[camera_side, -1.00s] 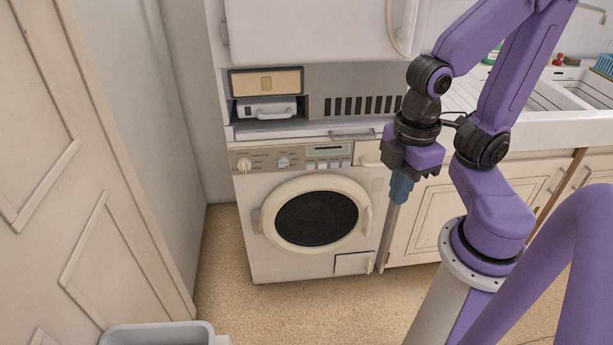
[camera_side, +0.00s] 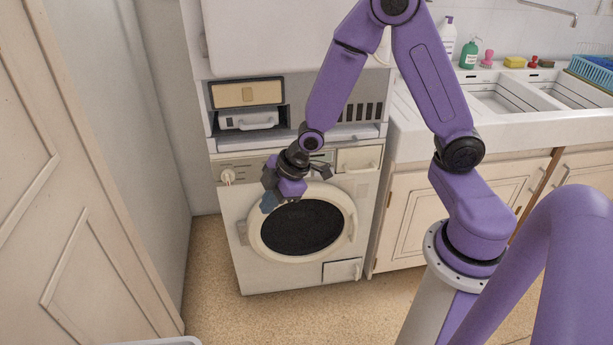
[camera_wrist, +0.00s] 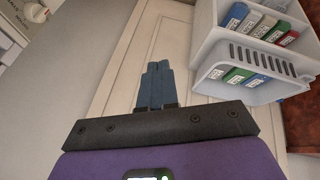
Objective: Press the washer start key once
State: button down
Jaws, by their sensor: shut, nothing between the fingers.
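The white washer (camera_side: 233,225) stands in the middle of the side view, with a round dark door (camera_side: 303,228) and a control panel along its top. A round knob (camera_side: 228,177) shows at the panel's left. The middle of the panel is hidden behind my arm, so I cannot make out the start key. My gripper (camera_side: 268,203) is in front of the washer, just below the panel and at the upper left of the door. Its blue fingers (camera_wrist: 155,85) are closed together and empty in the wrist view. A corner of the panel with a knob (camera_wrist: 36,12) shows at the wrist view's upper left.
The wrist view shows a white bin (camera_wrist: 205,85) holding several coloured boxes, beside a panelled door (camera_wrist: 120,65). In the side view, a drawer front (camera_side: 358,160) is right of the panel, and the sink counter (camera_side: 500,125) lies further right.

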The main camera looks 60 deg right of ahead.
jog(key=w+d+f+t, duration=0.2)
jog(key=w+d+f, duration=0.4)
jog(key=w+f, duration=0.1)
jog(key=s+d+f+t+h, duration=0.1)
jog(key=d+f+t+h, duration=0.1)
jog(key=d+f, duration=0.4)
jog(key=s+d+f+t+h, duration=0.1)
jog(key=d+f+t, duration=0.3)
jog(key=d, duration=0.9)
notch_tip(320, 180, down, 3)
jog(key=shift+s+r+h, duration=0.1)
jog(key=shift+s+h, duration=0.3)
jog(key=shift+h, duration=0.1)
jog(key=shift+d, duration=0.15)
jog(key=shift+w+d, duration=3.05)
jog(key=shift+w, duration=0.05)
jog(key=shift+w+d, duration=0.1)
jog(key=shift+w+d, duration=0.2)
